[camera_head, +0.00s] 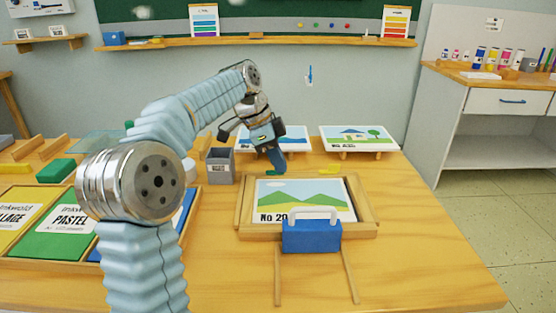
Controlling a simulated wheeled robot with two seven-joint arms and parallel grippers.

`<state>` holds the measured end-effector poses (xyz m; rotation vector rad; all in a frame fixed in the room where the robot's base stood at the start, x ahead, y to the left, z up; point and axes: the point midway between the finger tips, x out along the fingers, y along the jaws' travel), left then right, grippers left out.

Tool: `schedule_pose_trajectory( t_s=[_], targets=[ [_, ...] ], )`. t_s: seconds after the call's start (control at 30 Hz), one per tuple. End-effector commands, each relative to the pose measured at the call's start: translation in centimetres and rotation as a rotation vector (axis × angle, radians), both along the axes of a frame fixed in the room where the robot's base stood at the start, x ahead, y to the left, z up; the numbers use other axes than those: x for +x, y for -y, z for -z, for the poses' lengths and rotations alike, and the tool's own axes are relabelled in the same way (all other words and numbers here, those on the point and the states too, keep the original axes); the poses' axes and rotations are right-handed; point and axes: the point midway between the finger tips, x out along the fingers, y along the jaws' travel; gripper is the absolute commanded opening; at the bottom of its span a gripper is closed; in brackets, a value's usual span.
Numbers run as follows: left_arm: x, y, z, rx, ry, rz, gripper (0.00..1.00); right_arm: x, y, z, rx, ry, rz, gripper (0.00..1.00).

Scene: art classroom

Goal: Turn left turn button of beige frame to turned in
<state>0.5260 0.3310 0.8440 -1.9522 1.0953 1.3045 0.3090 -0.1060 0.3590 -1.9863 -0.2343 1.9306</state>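The beige frame (246,214) lies flat on the table and holds a landscape picture (300,193) marked "No 20". A small green piece (270,173) and a yellow piece (329,171) sit at its far edge; they may be turn buttons, but they are too small to tell how they are turned. My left gripper (277,170) points down at the frame's far left edge, right beside the green piece. I cannot tell whether it touches it or how far its fingers are apart. My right gripper is not in view.
A blue block with a white handle (311,237) covers part of the frame's front edge. Two thin wooden strips (349,275) lie in front. A grey box (220,166) and picture boards (359,140) stand behind. Labelled panels (60,230) lie left. The table's right side (420,245) is clear.

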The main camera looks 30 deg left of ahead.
Motion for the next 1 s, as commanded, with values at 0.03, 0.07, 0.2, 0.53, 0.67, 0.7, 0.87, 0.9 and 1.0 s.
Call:
schedule_pose_trajectory(
  t_s=[0.03, 0.07, 0.2, 0.53, 0.67, 0.7, 0.87, 0.9, 1.0],
  targets=[
    [0.0, 0.0, 0.0, 0.0, 0.0, 0.0, 0.0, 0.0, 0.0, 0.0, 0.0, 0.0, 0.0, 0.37],
    [0.0, 0.0, 0.0, 0.0, 0.0, 0.0, 0.0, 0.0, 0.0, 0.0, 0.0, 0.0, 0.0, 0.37],
    [0.0, 0.0, 0.0, 0.0, 0.001, -0.004, 0.0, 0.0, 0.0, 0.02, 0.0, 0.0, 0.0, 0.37],
    [-0.1, 0.06, 0.05, 0.0, 0.0, -0.117, 0.0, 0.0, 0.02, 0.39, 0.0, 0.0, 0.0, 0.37],
    [-0.16, 0.16, 0.06, -0.001, 0.001, -0.213, 0.0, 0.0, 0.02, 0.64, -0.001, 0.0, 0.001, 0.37],
    [-0.16, 0.17, 0.04, 0.0, 0.002, -0.249, 0.0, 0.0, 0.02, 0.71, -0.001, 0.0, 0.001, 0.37],
    [-0.23, 0.25, 0.02, -0.001, 0.001, -0.399, 0.0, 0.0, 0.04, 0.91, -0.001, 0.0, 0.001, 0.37],
    [-0.24, 0.27, 0.0, 0.0, 0.003, -0.436, 0.0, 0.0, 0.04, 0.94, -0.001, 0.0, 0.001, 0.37],
    [-0.26, 0.33, 0.01, -0.001, 0.001, -0.532, 0.0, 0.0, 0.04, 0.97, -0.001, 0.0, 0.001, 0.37]
  ],
)
